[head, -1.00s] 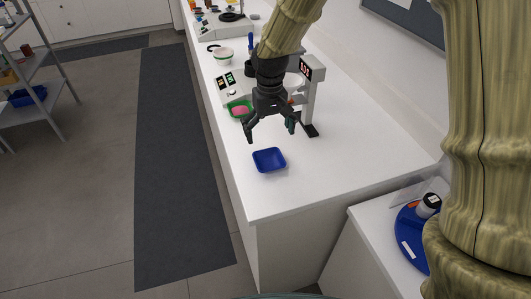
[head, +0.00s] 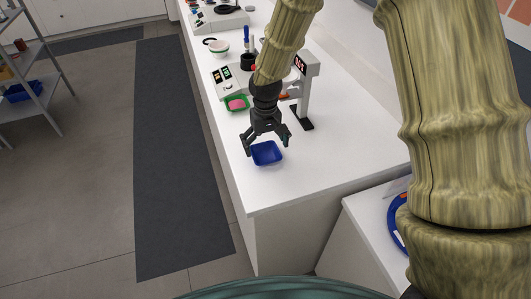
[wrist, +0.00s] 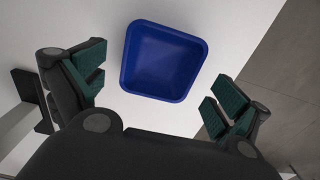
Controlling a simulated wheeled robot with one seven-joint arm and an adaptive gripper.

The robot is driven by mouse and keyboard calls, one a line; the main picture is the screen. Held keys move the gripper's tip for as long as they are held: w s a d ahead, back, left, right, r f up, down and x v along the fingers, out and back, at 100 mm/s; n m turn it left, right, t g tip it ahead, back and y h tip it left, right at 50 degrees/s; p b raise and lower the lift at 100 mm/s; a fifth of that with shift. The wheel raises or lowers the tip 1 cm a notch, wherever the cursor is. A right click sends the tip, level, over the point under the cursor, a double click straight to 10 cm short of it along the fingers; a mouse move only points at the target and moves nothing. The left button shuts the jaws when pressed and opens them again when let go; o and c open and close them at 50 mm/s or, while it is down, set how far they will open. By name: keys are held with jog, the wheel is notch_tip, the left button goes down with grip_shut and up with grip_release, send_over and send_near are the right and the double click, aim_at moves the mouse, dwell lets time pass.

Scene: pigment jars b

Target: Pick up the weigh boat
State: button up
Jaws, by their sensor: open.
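The weigh boat (head: 267,154) is a small blue square dish with rounded corners, lying on the white bench near its front left edge. It looks empty in the wrist view (wrist: 163,62). My gripper (head: 267,146) is open and hangs just above the dish, with fingers spread to either side in the head view. In the wrist view the open green-padded fingers (wrist: 160,88) stand apart, and the dish sits between and beyond them, not touched as far as I can see.
A digital-display stand (head: 304,100) rises behind and right of my gripper. A green tray with a pink thing (head: 237,103), a white bowl (head: 219,47) and a balance (head: 224,78) stand farther back. The bench (head: 330,160) is clear to the right of the dish.

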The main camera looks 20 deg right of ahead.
aim_at(265, 155)
jog(key=shift+f, duration=1.15)
jog(key=shift+c, duration=0.2)
jog(key=c, duration=0.7)
